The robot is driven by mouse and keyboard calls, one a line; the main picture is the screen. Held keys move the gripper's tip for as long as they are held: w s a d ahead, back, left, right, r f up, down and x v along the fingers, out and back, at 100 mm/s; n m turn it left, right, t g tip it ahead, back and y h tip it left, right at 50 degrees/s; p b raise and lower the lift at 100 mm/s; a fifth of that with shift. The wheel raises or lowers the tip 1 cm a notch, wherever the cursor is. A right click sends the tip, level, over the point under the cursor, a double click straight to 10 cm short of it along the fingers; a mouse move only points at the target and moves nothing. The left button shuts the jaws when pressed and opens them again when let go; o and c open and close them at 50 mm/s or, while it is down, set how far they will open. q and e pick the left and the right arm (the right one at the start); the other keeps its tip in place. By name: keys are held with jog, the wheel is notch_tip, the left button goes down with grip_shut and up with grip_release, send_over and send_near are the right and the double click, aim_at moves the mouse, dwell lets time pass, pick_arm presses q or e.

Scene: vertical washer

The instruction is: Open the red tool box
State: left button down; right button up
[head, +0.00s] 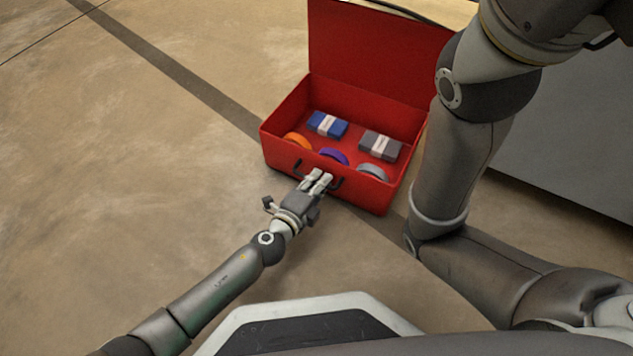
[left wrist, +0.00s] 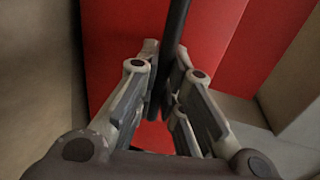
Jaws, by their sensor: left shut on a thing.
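The red tool box (head: 390,194) stands on the floor with its lid (head: 375,55) raised upright at the back, so its inside shows. Its front wall bears a dark handle (head: 337,183). My left gripper (head: 318,177) is at the front wall, shut on the handle. In the left wrist view, the dark handle bar (left wrist: 172,50) runs between the fingers of the left gripper (left wrist: 166,95), with the red wall behind. My right gripper is not in view.
Inside the box lie a blue block (head: 320,122), a grey block (head: 370,143), and orange (head: 297,140), purple (head: 333,156) and grey (head: 371,171) round items. A grey surface (head: 570,140) is at the right. The floor at the left is clear.

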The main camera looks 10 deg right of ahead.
pick_arm(q)
jog(key=c, duration=1.5)
grip_release()
jog(key=shift+a, duration=0.1)
jog(key=shift+s+a, duration=0.1)
jog(key=shift+s, duration=0.1)
jog(key=shift+v, duration=3.55)
jog(key=shift+s, duration=0.1)
